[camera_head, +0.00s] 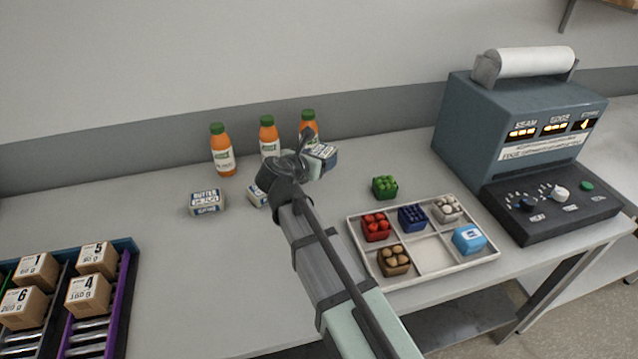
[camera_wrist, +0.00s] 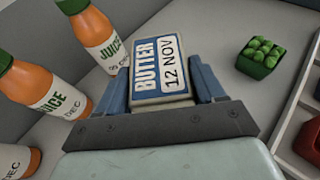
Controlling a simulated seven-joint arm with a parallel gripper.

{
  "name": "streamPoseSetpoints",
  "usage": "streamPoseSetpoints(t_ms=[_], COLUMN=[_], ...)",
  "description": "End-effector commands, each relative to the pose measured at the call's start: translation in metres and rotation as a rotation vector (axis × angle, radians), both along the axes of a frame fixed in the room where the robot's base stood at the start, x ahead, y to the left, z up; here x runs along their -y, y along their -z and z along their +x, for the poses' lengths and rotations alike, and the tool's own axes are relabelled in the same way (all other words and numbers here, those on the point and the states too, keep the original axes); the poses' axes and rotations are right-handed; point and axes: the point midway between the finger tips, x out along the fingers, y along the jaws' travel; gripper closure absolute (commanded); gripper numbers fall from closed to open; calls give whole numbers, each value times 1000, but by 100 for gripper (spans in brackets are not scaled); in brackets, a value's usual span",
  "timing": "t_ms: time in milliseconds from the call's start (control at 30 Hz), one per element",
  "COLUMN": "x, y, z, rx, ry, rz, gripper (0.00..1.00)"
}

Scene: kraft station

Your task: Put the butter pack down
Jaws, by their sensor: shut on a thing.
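My gripper (camera_wrist: 162,95) is shut on a butter pack (camera_wrist: 160,62), with a blue finger on each side of it. The pack's label reads BUTTER 12 NOV in the wrist view. In the head view the held butter pack (camera_head: 322,156) shows at the end of my arm, in front of the right juice bottle; I cannot tell its exact height over the table. A second butter pack (camera_head: 207,202) lies on the table to the left. A third pack (camera_head: 257,194) is partly hidden behind my gripper.
Several orange juice bottles (camera_head: 222,150) stand at the back. A green punnet (camera_head: 384,186) stands behind a divided tray (camera_head: 436,257) holding several items, with a bare front-middle compartment. A sealing machine (camera_head: 520,140) is at right, numbered boxes (camera_head: 88,294) at left. The table's left middle is clear.

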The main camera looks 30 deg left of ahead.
Motion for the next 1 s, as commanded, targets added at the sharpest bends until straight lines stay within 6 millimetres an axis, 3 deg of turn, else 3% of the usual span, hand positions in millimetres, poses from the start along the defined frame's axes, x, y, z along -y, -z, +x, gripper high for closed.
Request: streamPoseSetpoints(t_ms=[233, 467, 733, 1000], x=[1, 0, 0, 0], y=[36, 49, 78, 82], z=[0, 0, 0, 0], rx=[0, 2, 0, 2], ry=[1, 1, 2, 1], rz=[-2, 0, -1, 1], gripper=[72, 72, 72, 72])
